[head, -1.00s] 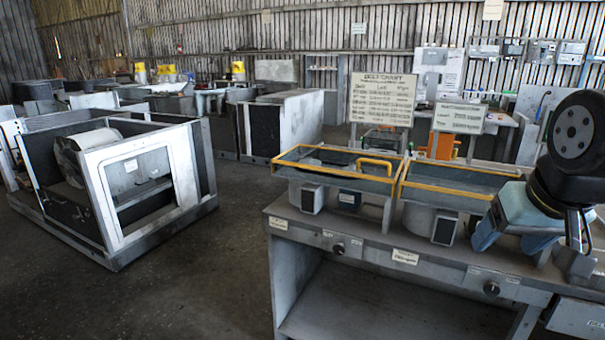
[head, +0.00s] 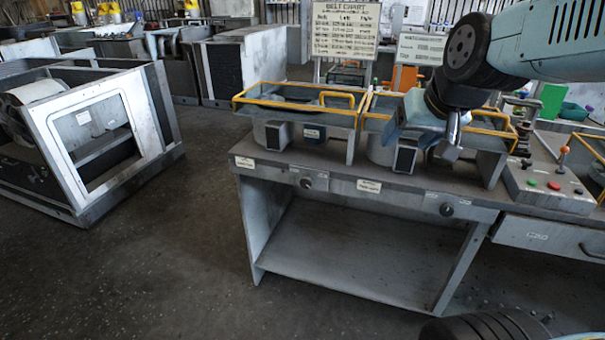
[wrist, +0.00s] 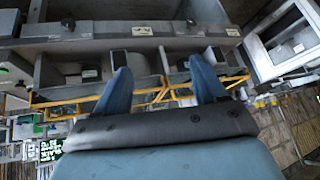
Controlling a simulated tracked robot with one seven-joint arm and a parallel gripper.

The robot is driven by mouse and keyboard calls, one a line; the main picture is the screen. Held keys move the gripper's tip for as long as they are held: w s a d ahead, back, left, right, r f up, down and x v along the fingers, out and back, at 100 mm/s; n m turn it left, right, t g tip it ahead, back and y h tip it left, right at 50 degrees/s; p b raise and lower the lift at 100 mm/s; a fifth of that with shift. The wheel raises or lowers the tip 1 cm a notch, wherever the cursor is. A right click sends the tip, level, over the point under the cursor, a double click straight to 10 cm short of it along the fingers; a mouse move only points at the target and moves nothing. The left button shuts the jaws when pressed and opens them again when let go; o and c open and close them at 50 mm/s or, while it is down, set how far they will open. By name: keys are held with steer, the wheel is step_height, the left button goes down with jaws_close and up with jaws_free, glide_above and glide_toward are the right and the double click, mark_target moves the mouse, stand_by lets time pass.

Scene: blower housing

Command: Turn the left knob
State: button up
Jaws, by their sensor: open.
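The left knob (head: 306,183) is a small dark round knob on the front rail of the grey bench (head: 345,262). A second knob (head: 447,209) sits further right on the same rail. My gripper (head: 424,147) is open and empty above the bench's right half, up and right of the left knob and apart from it. In the wrist view, its two blue fingers (wrist: 162,78) stand wide apart with nothing between them. That view looks inverted; the left knob (wrist: 190,22) seems to be the small dark one at its top right, beyond the fingertips.
Two yellow-rimmed trays (head: 298,101) stand on the bench behind the rail. A control box (head: 545,185) with coloured buttons is at the right. A belt chart sign (head: 346,30) stands behind. A metal housing frame (head: 90,140) is on the left floor. Floor before the bench is clear.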

steer(key=w+a+f+m+t, duration=0.1)
steer(key=w+a+f+t, duration=0.1)
steer(key=w+a+f, duration=0.65)
steer(key=w+a+f+m+t, duration=0.15)
steer(key=w+a+f, duration=0.35)
steer(key=w+a, duration=0.6)
steer(key=t+h, duration=0.3)
glide_toward(305, 183)
step_height(305, 183, up, 4)
steer(key=w+a, duration=0.1)
steer(key=a, duration=0.1)
steer(key=s+a+f+n+t+h, duration=0.2)
steer(key=s+f+t+h, duration=0.2)
steer(key=s+f, duration=0.3)
steer(key=x, duration=0.5)
steer(key=f+x, duration=0.1)
steer(key=x, duration=0.8)
steer(key=shift+w+d+f, duration=0.15)
steer(key=shift+w+d, duration=0.05)
steer(key=shift+w, duration=0.05)
steer(key=shift+c, duration=0.4)
steer(key=c, duration=1)
